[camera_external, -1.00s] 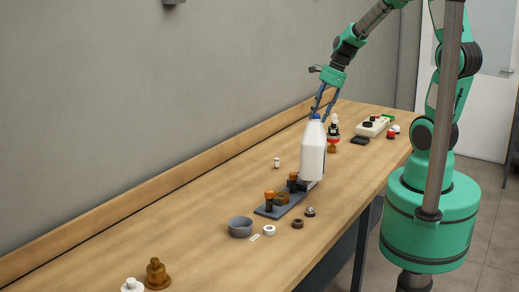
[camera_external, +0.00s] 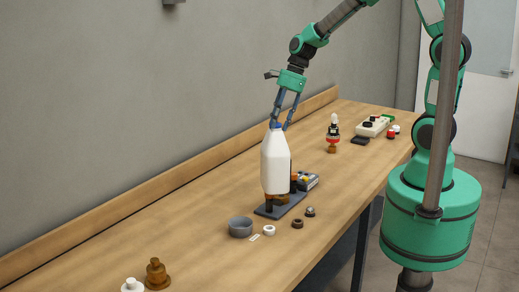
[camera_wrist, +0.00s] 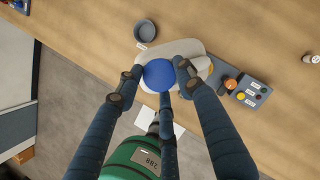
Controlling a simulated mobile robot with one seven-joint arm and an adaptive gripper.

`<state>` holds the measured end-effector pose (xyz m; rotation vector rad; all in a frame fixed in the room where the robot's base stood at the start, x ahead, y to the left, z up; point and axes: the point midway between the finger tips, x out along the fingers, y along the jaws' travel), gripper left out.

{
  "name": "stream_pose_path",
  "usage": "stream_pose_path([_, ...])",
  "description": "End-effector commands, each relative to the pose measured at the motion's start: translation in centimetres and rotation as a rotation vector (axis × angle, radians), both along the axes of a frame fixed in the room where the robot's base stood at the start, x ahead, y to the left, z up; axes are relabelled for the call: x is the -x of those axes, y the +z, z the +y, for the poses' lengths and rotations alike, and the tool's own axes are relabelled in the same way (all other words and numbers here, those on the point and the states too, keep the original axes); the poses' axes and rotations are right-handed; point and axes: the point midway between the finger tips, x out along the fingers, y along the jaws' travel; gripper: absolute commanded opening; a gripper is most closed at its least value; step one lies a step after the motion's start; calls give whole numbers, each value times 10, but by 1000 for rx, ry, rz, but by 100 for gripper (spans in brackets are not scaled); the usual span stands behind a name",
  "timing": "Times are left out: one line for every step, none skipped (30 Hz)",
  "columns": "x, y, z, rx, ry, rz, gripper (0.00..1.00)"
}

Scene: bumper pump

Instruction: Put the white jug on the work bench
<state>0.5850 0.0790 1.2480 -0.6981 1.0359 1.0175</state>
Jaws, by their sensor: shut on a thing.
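The white jug (camera_external: 275,165) with a blue cap hangs upright under my gripper (camera_external: 279,124) in the external view. My gripper is shut on the jug at its cap. The jug appears above the work bench (camera_external: 190,205), in front of part of a dark base plate (camera_external: 268,211); the exact gap under it is hard to tell. In the wrist view the blue cap (camera_wrist: 159,75) lies between the fingers of my gripper (camera_wrist: 161,78), with the white body partly hidden below it.
Bare wood lies left of the jug.

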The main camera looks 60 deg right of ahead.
Motion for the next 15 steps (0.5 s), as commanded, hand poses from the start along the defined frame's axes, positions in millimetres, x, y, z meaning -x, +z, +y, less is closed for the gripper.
stream_pose_path([-3,3,13,0,21,-4,0])
stream_pose_path([-4,3,19,0,31,-4,0])
stream_pose_path([-5,3,27,0,45,-4,0])
stream_pose_path([-5,2,33,0,55,-4,0])
stream_pose_path([-6,2,40,0,65,-4,0])
stream_pose_path([-7,2,48,0,80,-3,0])
stream_pose_path([-7,2,55,0,90,-3,0])
stream_pose_path([-8,2,61,1,100,-4,0])
stream_pose_path([-8,2,70,1,114,-4,0])
stream_pose_path([-9,2,76,0,123,-5,0])
stream_pose_path([-9,2,83,0,134,-5,0])
stream_pose_path([-9,2,92,1,147,-3,0])
stream_pose_path([-8,1,98,1,158,-3,0])
stream_pose_path([-8,1,105,1,169,-3,0])
stream_pose_path([-8,1,114,1,183,-4,0])
